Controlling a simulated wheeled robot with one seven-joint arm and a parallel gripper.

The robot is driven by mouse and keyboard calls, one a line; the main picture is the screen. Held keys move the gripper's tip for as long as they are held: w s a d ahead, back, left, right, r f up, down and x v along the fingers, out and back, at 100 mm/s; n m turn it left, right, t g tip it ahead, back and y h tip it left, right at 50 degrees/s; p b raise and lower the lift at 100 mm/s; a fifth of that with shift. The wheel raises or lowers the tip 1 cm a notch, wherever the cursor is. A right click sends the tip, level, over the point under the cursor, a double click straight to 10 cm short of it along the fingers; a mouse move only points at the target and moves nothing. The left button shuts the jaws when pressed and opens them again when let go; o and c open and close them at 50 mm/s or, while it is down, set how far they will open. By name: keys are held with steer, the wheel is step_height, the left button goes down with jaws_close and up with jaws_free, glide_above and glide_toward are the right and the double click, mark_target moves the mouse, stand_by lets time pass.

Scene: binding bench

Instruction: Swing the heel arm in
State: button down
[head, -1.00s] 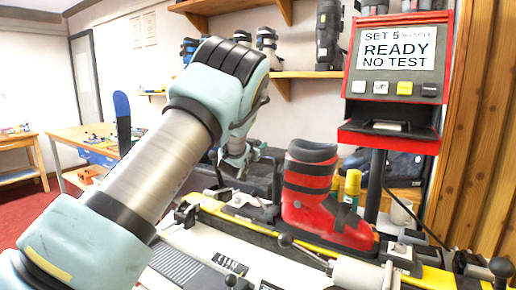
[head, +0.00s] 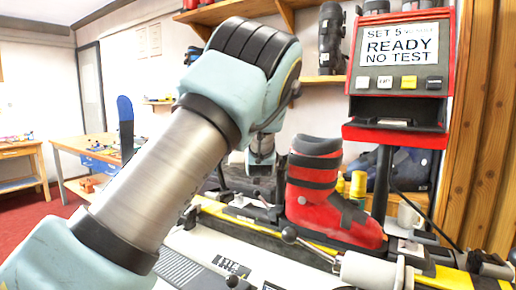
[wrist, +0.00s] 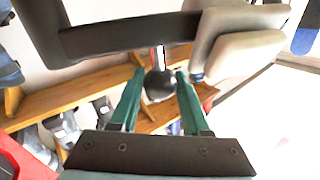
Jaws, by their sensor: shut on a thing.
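In the wrist view my gripper (wrist: 161,74) has its two teal fingers on either side of a black ball knob (wrist: 158,86). The fingers are shut on it. The knob is on a short stem below a dark bar (wrist: 125,37), which appears to be the heel arm. Beige pads (wrist: 238,42) are at the bar's right end. In the head view the end of my arm is behind and left of the red ski boot (head: 318,190), which stands upright on the bench (head: 210,245). My fingers and the knob cannot be made out there.
A red display post (head: 402,80) reading "READY NO TEST" stands right of the boot. Another ball-knob lever (head: 289,234) and a pale cylinder (head: 370,271) are in front of it. Yellow cans (head: 357,184) are behind the boot. A wooden table (head: 75,150) is at left.

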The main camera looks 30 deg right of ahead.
steer(key=shift+c, duration=1.9)
jaws_free()
steer(key=b+v, duration=0.3)
steer(key=v, duration=0.8)
